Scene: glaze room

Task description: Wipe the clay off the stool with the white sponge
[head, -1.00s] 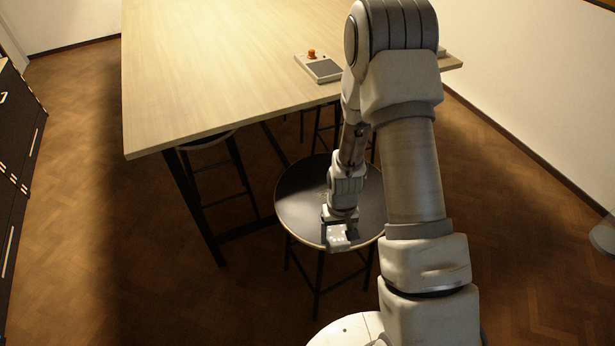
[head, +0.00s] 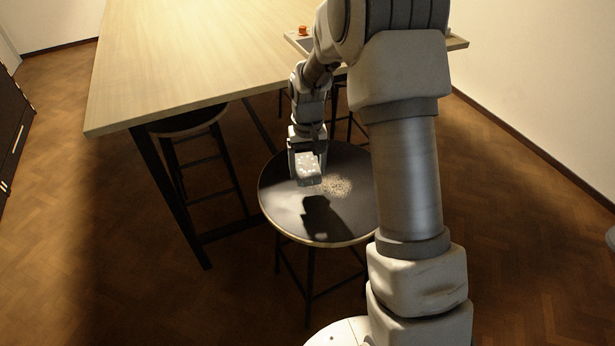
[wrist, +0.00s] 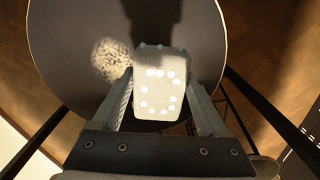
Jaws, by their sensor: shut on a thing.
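The stool (head: 285,213) has a round dark seat with a pale rim and stands in front of the table; its seat also fills much of the wrist view (wrist: 185,25). A speckled pale patch of clay (head: 337,187) lies on the seat, just right of the sponge in the head view and left of it in the wrist view (wrist: 110,60). My gripper (head: 307,172) is shut on the white sponge (wrist: 160,85), a pale block with light dots. The sponge appears raised above the seat, with a shadow on the seat below. Its underside is hidden.
A large pale wooden table (head: 190,65) stands behind the stool, its front edge close to my arm. Another stool (head: 190,122) is tucked under it at left. A small device with an orange knob (head: 302,31) sits on the table, partly hidden by my arm.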

